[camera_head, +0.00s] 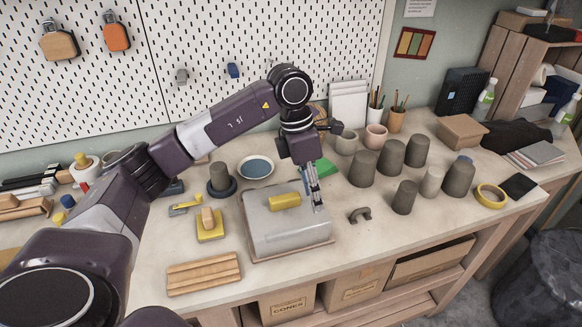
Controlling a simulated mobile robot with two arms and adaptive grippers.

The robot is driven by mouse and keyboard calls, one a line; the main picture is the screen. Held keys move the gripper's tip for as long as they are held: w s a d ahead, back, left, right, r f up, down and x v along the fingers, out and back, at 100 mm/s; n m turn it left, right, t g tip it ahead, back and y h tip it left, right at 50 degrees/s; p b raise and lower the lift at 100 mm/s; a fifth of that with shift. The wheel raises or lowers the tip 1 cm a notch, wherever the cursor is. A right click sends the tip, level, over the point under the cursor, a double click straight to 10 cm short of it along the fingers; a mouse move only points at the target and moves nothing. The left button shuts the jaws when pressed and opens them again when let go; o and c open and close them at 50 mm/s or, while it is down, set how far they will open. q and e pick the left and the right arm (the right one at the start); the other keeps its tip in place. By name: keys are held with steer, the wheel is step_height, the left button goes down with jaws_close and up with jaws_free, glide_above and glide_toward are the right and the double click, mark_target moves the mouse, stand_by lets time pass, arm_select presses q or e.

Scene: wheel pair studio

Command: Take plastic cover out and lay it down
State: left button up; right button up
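What looks like the plastic cover (262,231) is a pale grey, box-shaped piece with rounded edges. It sits on a thin brown board on the bench, with a yellow handle-like block (285,201) on top. My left gripper (318,207) points down at the right side of the cover, close to its upper right edge. Its fingers look narrow and near each other; I cannot tell whether they are apart, touching the cover or gripping it. What is under the cover is hidden. My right gripper is not in view.
Several dark grey cups (391,158) stand right of the cover, with a small dark handle-shaped piece (360,214) nearer. A yellow tool (210,226) and wooden slats (204,272) lie left. A blue-filled bowl (256,167) is behind. Bare bench (385,240) shows at the front right.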

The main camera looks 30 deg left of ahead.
mark_target(285, 197)
arm_select(q)
steer(key=a+y, duration=0.1)
steer(key=a, duration=0.1)
steer(key=a+r, duration=0.1)
steer(key=a, duration=0.2)
steer(key=a+r+y, duration=0.1)
steer(key=a, duration=0.1)
steer(key=shift+s+a+n+y, duration=0.15)
steer(key=shift+a+n+y, duration=0.15)
steer(key=shift+n, duration=0.1)
steer(key=shift+f, duration=0.15)
step_height(285, 197, down, 6)
steer(key=shift+r+p, duration=0.1)
steer(key=shift+p, duration=1)
steer(key=shift+f, duration=0.7)
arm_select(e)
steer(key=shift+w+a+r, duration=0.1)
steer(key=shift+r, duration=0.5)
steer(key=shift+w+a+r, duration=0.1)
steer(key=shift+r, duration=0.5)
arm_select(q)
steer(key=c, duration=0.9)
jaws_close()
steer(key=shift+o, duration=1.3)
jaws_free()
jaws_close()
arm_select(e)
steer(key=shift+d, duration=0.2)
